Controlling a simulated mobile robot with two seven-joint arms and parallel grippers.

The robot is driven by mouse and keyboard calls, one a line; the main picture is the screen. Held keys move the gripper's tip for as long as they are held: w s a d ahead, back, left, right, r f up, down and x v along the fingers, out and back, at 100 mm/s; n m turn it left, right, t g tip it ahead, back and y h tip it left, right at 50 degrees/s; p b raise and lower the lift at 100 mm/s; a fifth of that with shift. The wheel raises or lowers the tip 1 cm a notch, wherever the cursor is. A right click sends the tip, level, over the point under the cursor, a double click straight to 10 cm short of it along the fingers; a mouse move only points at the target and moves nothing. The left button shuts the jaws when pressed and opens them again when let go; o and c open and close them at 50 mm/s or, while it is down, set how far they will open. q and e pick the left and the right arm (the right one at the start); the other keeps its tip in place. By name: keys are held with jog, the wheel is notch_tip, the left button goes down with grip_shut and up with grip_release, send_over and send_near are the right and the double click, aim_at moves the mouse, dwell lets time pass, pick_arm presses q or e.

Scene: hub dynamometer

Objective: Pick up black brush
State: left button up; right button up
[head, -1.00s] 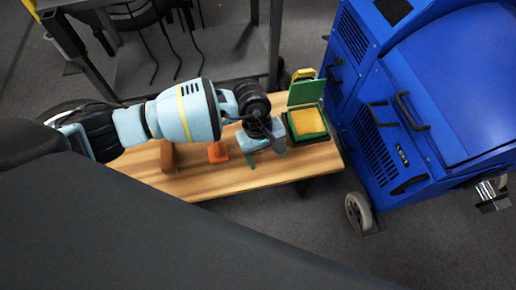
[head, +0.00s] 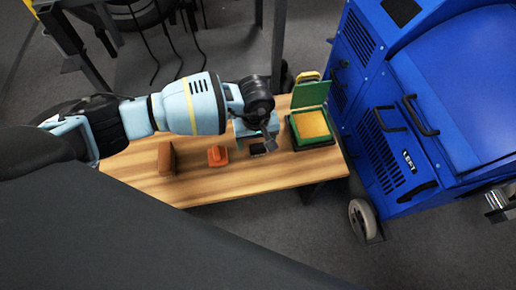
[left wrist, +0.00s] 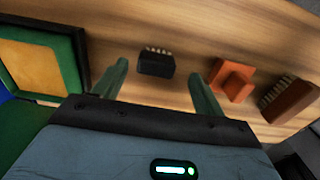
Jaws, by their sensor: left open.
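The black brush (head: 257,149) lies on the wooden table, partly beside my gripper in the head view. In the left wrist view the small black brush (left wrist: 156,64) shows pale bristles along its far edge. My left gripper (head: 268,141) is over the table close to the brush, with its fingers apart and nothing between them in grasp. In the left wrist view the brush appears between the two fingertips of the gripper (left wrist: 157,70); the height gap is hard to tell. My right gripper is not in view.
An orange block-like object (head: 217,156) and a brown brush (head: 167,158) lie left of the black brush on the table (head: 225,187). A green box with yellow inside (head: 312,125) stands to its right. A blue machine (head: 400,110) stands beyond the table's right end.

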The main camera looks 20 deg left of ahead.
aim_at(258, 146)
pick_arm(q)
jog(key=f, duration=0.2)
jog(key=f+b, duration=0.1)
jog(key=f, duration=0.1)
jog(key=shift+w+d+f, duration=0.2)
jog(key=shift+c, duration=1)
jog(key=c, duration=0.9)
jog(key=shift+o, duration=0.2)
notch_tip(258, 146, up, 10)
jog(key=shift+f+p, duration=0.25)
jog(key=shift+p, duration=0.95)
jog(key=shift+r, duration=0.3)
